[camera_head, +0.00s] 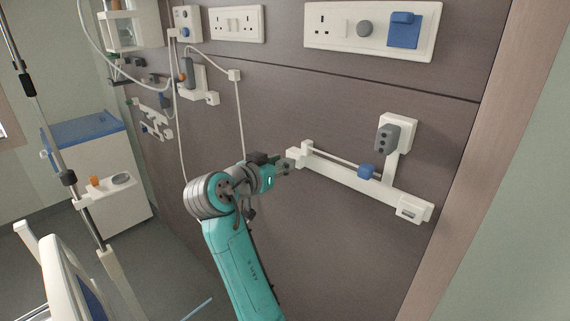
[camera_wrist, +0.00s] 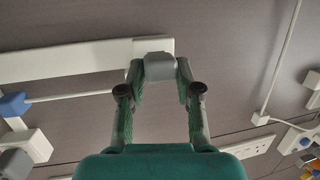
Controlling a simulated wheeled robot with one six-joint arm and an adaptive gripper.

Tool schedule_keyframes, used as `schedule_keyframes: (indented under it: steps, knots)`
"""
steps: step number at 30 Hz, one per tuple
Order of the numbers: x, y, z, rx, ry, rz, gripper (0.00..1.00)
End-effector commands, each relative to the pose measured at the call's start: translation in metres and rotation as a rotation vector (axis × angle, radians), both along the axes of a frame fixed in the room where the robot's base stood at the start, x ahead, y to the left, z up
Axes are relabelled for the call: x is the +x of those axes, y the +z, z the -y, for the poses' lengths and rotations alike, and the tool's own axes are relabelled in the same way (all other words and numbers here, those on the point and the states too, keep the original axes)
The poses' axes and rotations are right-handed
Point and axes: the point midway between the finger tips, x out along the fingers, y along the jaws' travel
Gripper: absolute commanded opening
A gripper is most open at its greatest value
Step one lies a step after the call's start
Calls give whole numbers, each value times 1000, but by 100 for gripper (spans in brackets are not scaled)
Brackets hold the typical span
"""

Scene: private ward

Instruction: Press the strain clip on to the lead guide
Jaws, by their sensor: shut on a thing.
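The lead guide is a long white rail (camera_head: 335,176) on the wall, with a raised white block (camera_head: 298,154) at its left end. The rail also crosses the top of the wrist view (camera_wrist: 75,60). My gripper (camera_head: 283,164) is at that left end. In the wrist view my gripper (camera_wrist: 159,82) is shut on a light grey block (camera_wrist: 159,67), apparently the strain clip, in front of the rail's end. Whether it touches the rail is unclear. A thin white lead (camera_head: 335,160) runs along the rail from a blue piece (camera_head: 366,172) toward this end.
A grey plug (camera_head: 386,137) sits in a white outlet (camera_head: 399,122) above the rail's right part. Socket panels (camera_head: 340,28) line the wall above. Another cord (camera_head: 239,115) hangs left of the rail. The wall below the rail is bare.

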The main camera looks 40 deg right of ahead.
Motion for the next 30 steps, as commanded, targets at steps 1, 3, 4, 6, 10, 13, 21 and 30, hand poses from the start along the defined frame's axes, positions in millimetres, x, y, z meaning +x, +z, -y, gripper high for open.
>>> schedule_keyframes:
  steps: [1, 3, 4, 6, 10, 13, 21, 30]
  knots:
    - [1, 0, -3, -1, 5, 0, 0]
    - [0, 0, -6, -1, 5, 0, 0]
    - [0, 0, -5, -1, 4, 0, 0]
    - [0, 0, -6, -1, 4, 1, 0]
    - [-1, 0, -11, -1, 3, 0, 0]
    - [-3, 0, -19, 0, 4, 0, 0]
    - [-8, 0, -41, -1, 3, 1, 0]
    - [-11, 0, -54, 0, 1, 0, 0]
